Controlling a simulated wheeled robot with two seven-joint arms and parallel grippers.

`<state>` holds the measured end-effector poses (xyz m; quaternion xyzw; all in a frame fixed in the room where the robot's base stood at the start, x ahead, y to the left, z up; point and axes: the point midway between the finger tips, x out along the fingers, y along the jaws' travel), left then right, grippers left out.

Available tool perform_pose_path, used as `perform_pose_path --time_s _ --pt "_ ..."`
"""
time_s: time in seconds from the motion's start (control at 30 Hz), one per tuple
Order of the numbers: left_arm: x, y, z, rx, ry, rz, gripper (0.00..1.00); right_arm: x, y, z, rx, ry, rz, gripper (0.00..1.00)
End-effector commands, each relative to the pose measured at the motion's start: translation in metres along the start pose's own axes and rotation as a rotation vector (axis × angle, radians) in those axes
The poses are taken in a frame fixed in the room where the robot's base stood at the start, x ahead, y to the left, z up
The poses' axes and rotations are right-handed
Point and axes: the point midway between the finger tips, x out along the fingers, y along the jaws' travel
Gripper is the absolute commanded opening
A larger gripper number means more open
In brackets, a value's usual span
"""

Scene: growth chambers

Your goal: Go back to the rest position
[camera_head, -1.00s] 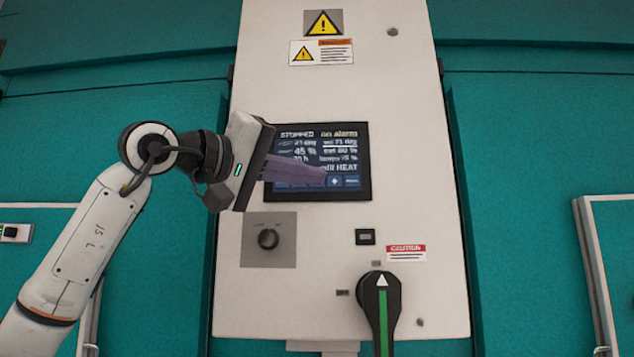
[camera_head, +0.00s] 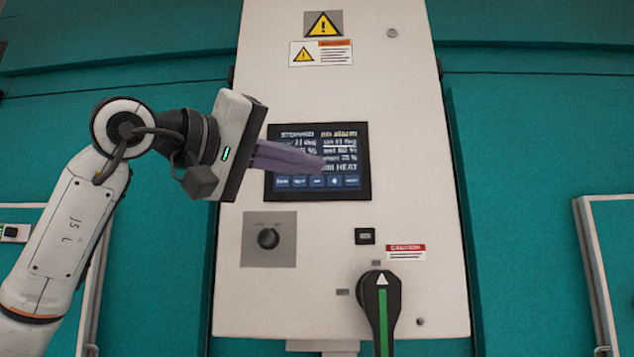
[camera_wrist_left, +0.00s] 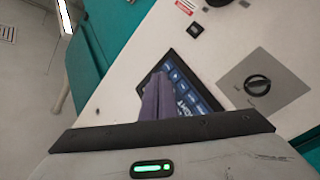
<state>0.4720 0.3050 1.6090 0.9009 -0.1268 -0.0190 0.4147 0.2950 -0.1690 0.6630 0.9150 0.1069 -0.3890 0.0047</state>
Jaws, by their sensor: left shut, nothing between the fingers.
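My left gripper (camera_head: 318,163) is shut and empty, its purple fingers pointing right across the control screen (camera_head: 348,182) in the head view. The fingers cover part of the screen's text. I cannot tell whether the fingertips touch the screen. In the left wrist view the shut fingers (camera_wrist_left: 156,98) stand in front of the screen (camera_wrist_left: 198,88), which shows tilted. The screen reads STOPPED and no alarm at its top, with a row of blue buttons along its bottom. My right gripper is not in view.
The screen sits in a pale cabinet panel (camera_head: 330,270). Below it are a rotary knob (camera_head: 268,238), a small black switch (camera_head: 365,236) and a large black-and-green handle (camera_head: 381,310). Teal walls (camera_head: 540,130) flank the panel, with white frames (camera_head: 592,260) at the sides.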

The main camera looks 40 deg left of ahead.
Motion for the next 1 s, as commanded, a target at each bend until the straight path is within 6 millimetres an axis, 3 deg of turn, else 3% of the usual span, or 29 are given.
perform_pose_path --time_s 0.53,0.67,0.77,0.9,1.0 --pt "0.001 0.0 0.0 -0.001 -0.001 0.0 0.0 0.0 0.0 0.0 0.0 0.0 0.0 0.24" --pt "0.014 -0.003 0.018 -0.034 -0.05 0.011 0.0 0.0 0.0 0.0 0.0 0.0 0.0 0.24" --pt "0.042 -0.009 0.058 -0.124 -0.162 0.033 0.0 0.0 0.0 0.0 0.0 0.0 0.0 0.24" --pt "0.086 -0.022 0.151 -0.387 -0.419 0.07 0.0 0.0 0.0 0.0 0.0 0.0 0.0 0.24" --pt "0.106 -0.033 0.22 -0.652 -0.618 0.074 0.0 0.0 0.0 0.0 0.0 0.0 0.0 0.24"
